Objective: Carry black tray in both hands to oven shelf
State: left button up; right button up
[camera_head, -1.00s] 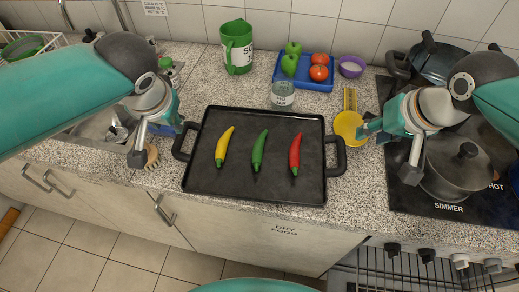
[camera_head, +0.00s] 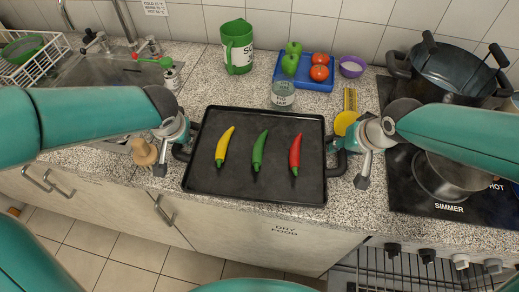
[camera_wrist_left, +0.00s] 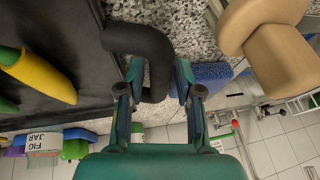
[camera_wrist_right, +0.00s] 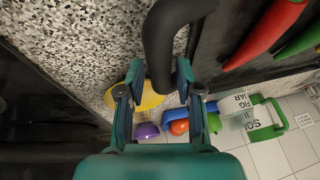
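The black tray (camera_head: 214,186) lies flat on the speckled counter. A yellow chili pepper (camera_head: 225,145), a green one (camera_head: 259,150) and a red one (camera_head: 295,153) lie on it. The oven shelf's inside is not clearly seen.
A wooden brush (camera_head: 144,152) stands left of the tray, close to my left gripper. A glass jar (camera_head: 283,96), blue tray (camera_head: 318,84) and green jug (camera_head: 237,52) stand behind. Pots (camera_head: 447,178) stand on the hob at right. Wire racks (camera_head: 415,278) show below the counter at lower right.

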pick_arm(q)
grip_shut()
pick_arm(e)
grip_shut()
pick_arm(q)
jog(key=shift+r, duration=0.1)
pick_arm(e)
jog(key=shift+r, duration=0.1)
